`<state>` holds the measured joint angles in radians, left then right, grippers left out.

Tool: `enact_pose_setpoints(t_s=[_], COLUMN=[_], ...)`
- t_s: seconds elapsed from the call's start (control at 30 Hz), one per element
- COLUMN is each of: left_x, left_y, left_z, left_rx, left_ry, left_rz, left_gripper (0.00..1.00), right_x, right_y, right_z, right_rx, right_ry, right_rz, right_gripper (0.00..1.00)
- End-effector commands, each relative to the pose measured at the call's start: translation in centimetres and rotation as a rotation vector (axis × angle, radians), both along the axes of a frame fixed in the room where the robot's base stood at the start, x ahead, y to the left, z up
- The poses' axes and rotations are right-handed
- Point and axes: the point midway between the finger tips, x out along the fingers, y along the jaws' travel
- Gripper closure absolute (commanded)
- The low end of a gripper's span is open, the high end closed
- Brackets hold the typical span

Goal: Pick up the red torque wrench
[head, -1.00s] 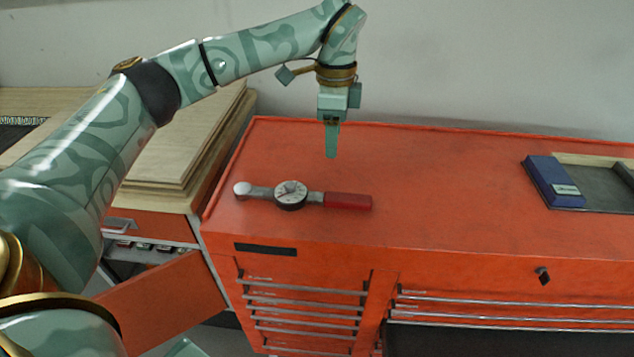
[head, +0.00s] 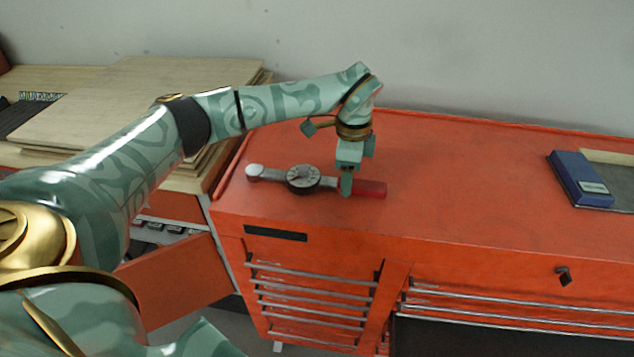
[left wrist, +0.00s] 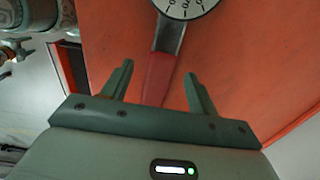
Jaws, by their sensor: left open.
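The torque wrench lies flat on the red cabinet top, with a silver head at the left, a round dial (head: 302,179) and a red handle (head: 373,189) at the right. My left gripper (head: 346,190) points down at the handle's left part in the head view and hides a bit of it. In the left wrist view, my left gripper (left wrist: 158,88) is open, with the red handle (left wrist: 158,78) between its two fingers and apart from both. The dial also shows at the top of that view (left wrist: 185,8). I cannot tell the fingertips' exact height. My right gripper is not in view.
The red tool cabinet top (head: 460,190) is clear around the wrench. A blue box (head: 580,180) beside a tray sits at the right. Wooden boards (head: 120,90) lie to the left, and a drawer (head: 175,280) stands open below them.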

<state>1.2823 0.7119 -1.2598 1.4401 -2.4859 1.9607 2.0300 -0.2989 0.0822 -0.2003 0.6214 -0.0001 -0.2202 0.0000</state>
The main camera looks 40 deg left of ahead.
Motion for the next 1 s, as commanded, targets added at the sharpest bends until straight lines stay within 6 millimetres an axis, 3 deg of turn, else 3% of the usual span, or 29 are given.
enact_pose_setpoints(t_s=[0.1,0.3,0.5,0.53,1.0], left_x=[0.0,0.0,0.0,0.0,0.1], left_y=[0.0,0.1,0.1,0.1,0.1], left_z=[-1.7,-1.6,-1.6,-1.6,-0.6], left_rx=[0.0,0.0,0.001,0.001,0.0], left_ry=[0.002,0.0,0.0,0.0,-0.005], left_rz=[0.001,0.001,0.001,0.001,0.001], left_gripper=[0.41,0.41,0.97,1.0,1.0], right_x=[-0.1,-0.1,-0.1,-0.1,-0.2], right_y=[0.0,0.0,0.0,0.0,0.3], right_z=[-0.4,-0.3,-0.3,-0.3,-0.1], right_rx=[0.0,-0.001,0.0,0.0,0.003], right_ry=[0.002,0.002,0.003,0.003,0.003], right_rz=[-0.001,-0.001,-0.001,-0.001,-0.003], right_gripper=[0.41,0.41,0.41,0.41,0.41])
